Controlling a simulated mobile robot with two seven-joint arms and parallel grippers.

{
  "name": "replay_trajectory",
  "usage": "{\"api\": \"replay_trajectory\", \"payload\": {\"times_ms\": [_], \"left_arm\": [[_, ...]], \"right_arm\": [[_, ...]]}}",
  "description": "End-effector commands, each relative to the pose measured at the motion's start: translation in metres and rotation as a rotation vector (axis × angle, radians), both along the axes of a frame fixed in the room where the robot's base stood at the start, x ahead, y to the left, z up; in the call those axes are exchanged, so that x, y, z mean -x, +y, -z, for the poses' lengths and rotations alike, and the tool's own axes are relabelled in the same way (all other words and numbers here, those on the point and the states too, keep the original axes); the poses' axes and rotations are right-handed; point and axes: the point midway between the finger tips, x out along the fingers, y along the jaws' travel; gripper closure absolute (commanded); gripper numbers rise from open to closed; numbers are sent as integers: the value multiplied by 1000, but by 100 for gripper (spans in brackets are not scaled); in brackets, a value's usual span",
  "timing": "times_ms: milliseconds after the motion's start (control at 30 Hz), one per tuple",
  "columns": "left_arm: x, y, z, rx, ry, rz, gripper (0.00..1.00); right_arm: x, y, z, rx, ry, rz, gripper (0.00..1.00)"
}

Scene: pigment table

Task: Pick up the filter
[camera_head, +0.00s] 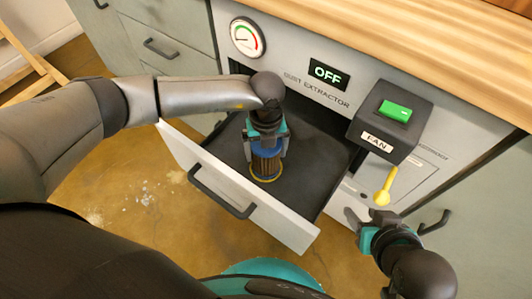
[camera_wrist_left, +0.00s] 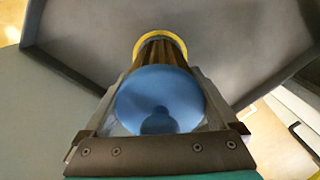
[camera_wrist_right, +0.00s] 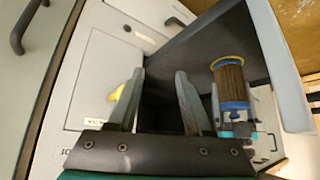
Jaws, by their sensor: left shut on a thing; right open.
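The filter (camera_head: 266,168) is a brown pleated cylinder with a blue cap and a yellow ring at its lower end. It is in the open drawer (camera_head: 215,166) of the dust extractor. My left gripper (camera_head: 267,148) is shut on the filter from above, at its blue cap. In the left wrist view the filter (camera_wrist_left: 160,90) sits between the fingers, its yellow ring away from me. It also shows in the right wrist view (camera_wrist_right: 229,82). Whether it touches the drawer floor I cannot tell. My right gripper (camera_head: 368,222) is open and empty, right of the drawer.
The extractor has a gauge (camera_head: 247,37), a display reading OFF (camera_head: 328,75) and a fan box with a green switch (camera_head: 395,111). A yellow lever (camera_head: 385,187) sticks out near my right gripper. A wooden worktop (camera_head: 400,45) lies above.

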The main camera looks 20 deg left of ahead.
Motion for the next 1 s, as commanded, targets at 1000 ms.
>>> {"api": "replay_trajectory", "payload": {"times_ms": [1000], "left_arm": [[-1,0,-46,1,-4,1,76]], "right_arm": [[28,-31,3,94,242,50,50]]}}
